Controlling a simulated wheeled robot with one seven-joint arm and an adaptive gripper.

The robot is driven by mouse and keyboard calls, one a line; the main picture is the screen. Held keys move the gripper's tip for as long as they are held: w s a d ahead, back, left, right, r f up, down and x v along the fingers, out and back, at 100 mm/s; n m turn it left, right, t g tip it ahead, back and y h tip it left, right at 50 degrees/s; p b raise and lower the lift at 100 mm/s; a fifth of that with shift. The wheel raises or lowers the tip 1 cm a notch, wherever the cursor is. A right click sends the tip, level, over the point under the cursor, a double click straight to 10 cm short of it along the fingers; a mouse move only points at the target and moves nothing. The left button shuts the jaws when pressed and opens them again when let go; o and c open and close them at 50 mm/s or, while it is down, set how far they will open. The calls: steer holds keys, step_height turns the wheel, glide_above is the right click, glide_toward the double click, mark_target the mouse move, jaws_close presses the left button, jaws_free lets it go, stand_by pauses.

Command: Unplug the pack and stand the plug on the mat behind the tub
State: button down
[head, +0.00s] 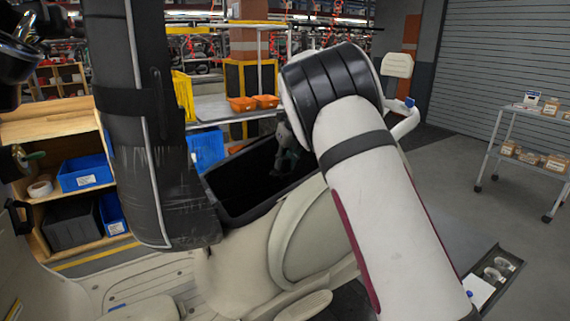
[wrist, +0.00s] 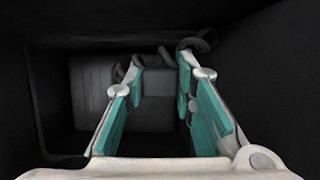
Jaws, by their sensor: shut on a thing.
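The black tub (head: 232,205) is open at the top, set in the beige body in the middle of the head view. My gripper (head: 287,155) reaches down into it, partly hidden by my arm. In the wrist view, the teal-padded fingers of my gripper (wrist: 160,64) point into the dark tub. They are shut on a small dark piece (wrist: 158,57) between the tips, which looks like the plug; its outline is hard to make out. A grey block (wrist: 150,108), which looks like the pack, lies below and between the fingers. I cannot tell whether plug and pack are connected. I cannot make out the mat.
The tub walls (wrist: 55,80) stand close around my gripper. A wooden shelf (head: 60,130) with blue bins (head: 86,172) stands at left. Orange trays (head: 242,104) lie on a bench behind. A white trolley (head: 535,112) with boxes is at right, with clear floor before it.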

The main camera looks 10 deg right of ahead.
mark_target(285, 158)
steer(key=shift+r, duration=0.6)
steer(key=shift+r, duration=0.35)
steer(key=shift+r, duration=0.35)
steer(key=shift+r, duration=0.35)
steer(key=shift+r, duration=0.3)
steer(key=shift+r+p, duration=0.3)
steer(key=shift+r, duration=0.05)
steer(key=shift+r, duration=0.35)
steer(key=shift+r, duration=0.3)
steer(key=shift+r, duration=0.35)
